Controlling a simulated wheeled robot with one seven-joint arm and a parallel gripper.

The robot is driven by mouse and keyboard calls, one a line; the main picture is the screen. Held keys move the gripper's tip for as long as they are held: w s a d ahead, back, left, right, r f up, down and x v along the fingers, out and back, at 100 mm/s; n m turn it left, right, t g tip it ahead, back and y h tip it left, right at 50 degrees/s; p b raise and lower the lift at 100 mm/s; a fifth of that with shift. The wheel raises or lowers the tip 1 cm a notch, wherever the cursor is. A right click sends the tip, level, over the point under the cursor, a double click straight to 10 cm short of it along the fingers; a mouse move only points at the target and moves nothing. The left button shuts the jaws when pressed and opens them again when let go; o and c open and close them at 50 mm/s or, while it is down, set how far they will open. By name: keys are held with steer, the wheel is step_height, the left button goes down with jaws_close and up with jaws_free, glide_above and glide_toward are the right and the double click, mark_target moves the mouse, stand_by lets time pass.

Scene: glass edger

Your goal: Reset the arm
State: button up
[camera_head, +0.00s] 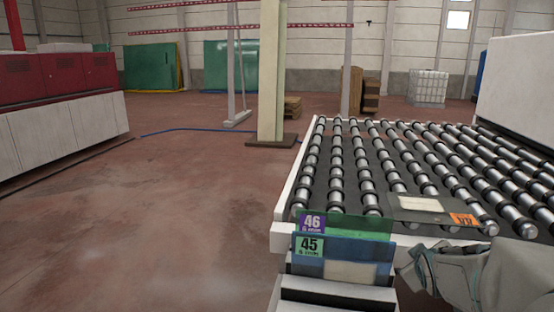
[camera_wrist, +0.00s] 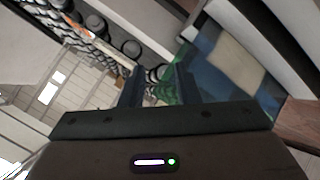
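My gripper (camera_wrist: 157,86) shows in the wrist view with its two dark fingers apart and nothing seen between them. In the head view my grey arm is at the lower right, beside the labelled panes, and the fingers are hard to make out. A blue pane with a green "45" label (camera_head: 343,262) stands in front of a green pane with a purple "46" label (camera_head: 365,224). The blue pane (camera_wrist: 210,48) is right of the fingers in the wrist view. A dark pane with an orange label (camera_head: 420,203) lies on the rollers.
The roller conveyor (camera_head: 283,212) fills the right side, close to my arm. A white slotted rack (camera_head: 338,291) is below the panes. A pale column (camera_head: 271,75) stands beyond. A red and white machine (camera_head: 60,128) is at left. The floor between is clear.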

steer(key=s+a+r+m+g+y+p, duration=0.1)
steer(key=s+a+m+g+y+p, duration=0.3)
steer(key=s+a, duration=1.1)
steer(key=shift+s+a+r+m+g, duration=0.2)
steer(key=shift+a+r+m+g, duration=0.15)
steer(key=shift+a+g, duration=0.8)
steer(key=shift+s+a+g+p, duration=0.25)
steer(key=shift+s+a+p, duration=0.1)
steer(key=shift+s+a, duration=0.5)
steer(key=c, duration=0.6)
steer(key=shift+s, duration=0.2)
jaws_close()
steer(key=shift+d, duration=0.1)
steer(key=shift+d, duration=0.1)
